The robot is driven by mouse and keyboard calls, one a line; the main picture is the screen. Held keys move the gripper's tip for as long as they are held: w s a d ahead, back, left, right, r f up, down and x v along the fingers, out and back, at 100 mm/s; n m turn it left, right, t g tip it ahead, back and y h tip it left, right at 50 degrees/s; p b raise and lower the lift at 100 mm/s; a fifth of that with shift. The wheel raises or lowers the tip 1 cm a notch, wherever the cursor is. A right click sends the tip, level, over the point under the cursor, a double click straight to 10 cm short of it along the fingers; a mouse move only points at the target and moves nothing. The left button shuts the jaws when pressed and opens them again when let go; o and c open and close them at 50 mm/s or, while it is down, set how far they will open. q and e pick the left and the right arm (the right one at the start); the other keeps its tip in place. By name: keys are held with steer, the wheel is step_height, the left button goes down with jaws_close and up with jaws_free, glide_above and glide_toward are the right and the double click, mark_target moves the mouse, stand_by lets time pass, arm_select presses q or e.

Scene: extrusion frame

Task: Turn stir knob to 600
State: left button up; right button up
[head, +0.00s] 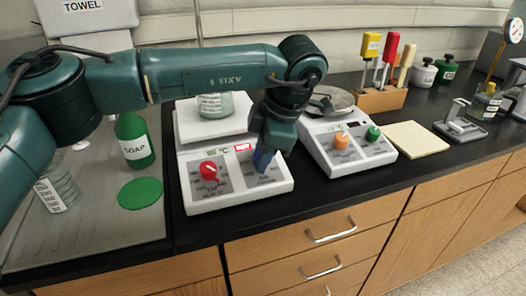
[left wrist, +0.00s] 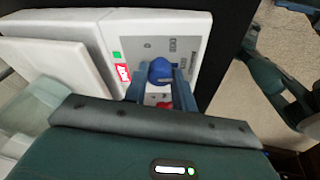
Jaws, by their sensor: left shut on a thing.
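The left hot plate stirrer (head: 240,196) is a white unit with a red knob (head: 208,171) and a blue knob (head: 262,161) on its sloped front panel. My left gripper (head: 266,157) reaches down over the panel from above and is shut on the blue knob. My right gripper is not in view.
A second hot plate (head: 345,160) with orange and green knobs stands close on the right. A beaker (head: 215,105) sits on the left unit's top plate. A green soap bottle (head: 134,140) and a green disc (head: 140,193) are at left. A pale pad (head: 414,139) lies at right.

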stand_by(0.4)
arm_select(q)
steer(key=o, duration=1)
steer(key=shift+r, duration=0.1)
steer(key=v, duration=1.3)
